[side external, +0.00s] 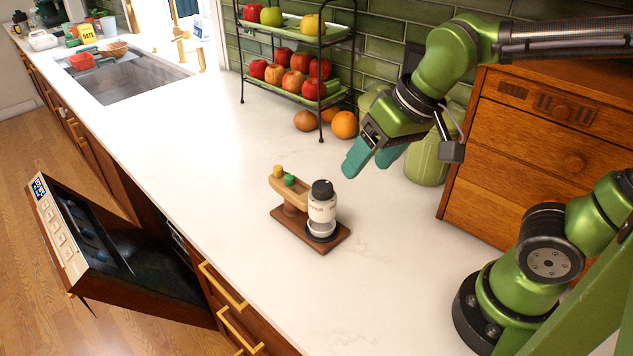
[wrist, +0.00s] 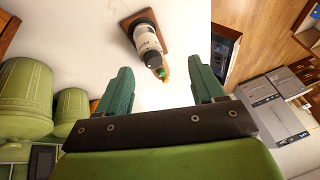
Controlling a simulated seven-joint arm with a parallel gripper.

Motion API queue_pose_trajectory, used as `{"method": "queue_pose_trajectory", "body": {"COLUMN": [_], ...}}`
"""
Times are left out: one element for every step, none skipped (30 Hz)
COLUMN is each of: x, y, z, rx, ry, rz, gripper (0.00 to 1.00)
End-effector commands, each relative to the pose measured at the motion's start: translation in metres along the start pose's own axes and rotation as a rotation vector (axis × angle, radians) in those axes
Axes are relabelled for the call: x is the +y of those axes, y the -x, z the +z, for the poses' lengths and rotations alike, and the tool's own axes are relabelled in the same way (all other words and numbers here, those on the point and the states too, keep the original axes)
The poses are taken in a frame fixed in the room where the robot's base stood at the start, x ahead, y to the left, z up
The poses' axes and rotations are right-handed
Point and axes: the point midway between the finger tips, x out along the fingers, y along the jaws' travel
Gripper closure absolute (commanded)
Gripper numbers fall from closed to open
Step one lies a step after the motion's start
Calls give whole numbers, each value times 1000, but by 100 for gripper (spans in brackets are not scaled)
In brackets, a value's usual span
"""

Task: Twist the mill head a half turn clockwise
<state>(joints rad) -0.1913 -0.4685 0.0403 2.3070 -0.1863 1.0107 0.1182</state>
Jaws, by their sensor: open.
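The mill (side external: 322,212) stands upright on a wooden base (side external: 331,241) on the white counter; it has a pale, labelled body and a black head (side external: 322,189). In the wrist view the mill (wrist: 147,40) is beyond the fingertips, with its black head (wrist: 153,59) towards me. A small wooden holder (side external: 289,195) with a yellow and a green knob stands on the same base, beside the mill. My gripper (side external: 366,161) is open and empty, above and to the right of the mill, apart from it. Both teal fingers also show in the wrist view (wrist: 163,82).
A two-tier fruit rack (side external: 290,94) and loose fruit (side external: 344,125) stand by the tiled wall. Green canisters (side external: 428,160) and a wooden drawer cabinet (side external: 545,140) are at the right. The dishwasher door (side external: 100,240) hangs open below the counter. The counter's front is clear.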

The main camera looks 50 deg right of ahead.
Motion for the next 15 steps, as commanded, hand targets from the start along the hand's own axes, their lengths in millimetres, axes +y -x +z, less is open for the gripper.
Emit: {"method": "queue_pose_trajectory", "body": {"x": [-16,-23,-32,-39,-46,-54,-59,-62,-63,-63,-62,-60,-58,-57,-55], "y": [-6,-9,-11,-13,-14,-15,-15,-14,-10,-7,-3,2,5,6,5], "z": [-8,-12,-19,-24,-29,-37,-43,-49,-55,-60,-64,-68,-68,-68,-67], "rx": [-49,-68,-84,-89,-88,-75,-58,-38,-8,14,35,59,70,76,79], "ry": [9,-1,-23,-46,-76,-127,-171,-217,-281,-327,-374,-426,-457,-482,-505], "rz": [50,87,138,178,220,275,311,343,376,395,410,423,430,438,446], "gripper": [32,32,32,32,32,32,32,32,32,32,32,32,32,32,32]}}
